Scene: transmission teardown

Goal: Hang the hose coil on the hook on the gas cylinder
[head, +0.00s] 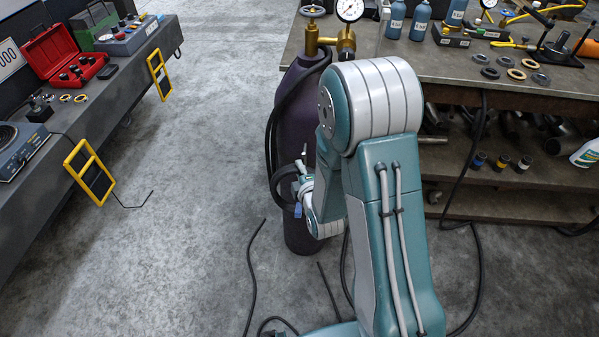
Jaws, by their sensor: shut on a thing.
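The gas cylinder (291,99) is dark purple and stands upright on the floor, with a brass valve and a gauge on top. My arm covers part of its right side. My gripper (297,185) is small in view at the cylinder's lower front left, partly hidden by my own arm. It is shut on the hose coil (278,187), a dark loop that shows at the cylinder's left edge. Whether the coil touches the cylinder is unclear.
A black hose (272,135) runs from the valve down the cylinder's left side. A workbench (460,78) with gauges, bottles and rings stands at right. Another bench (75,130) with a red case is at left. Cables (252,270) lie on the floor; the left aisle is clear.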

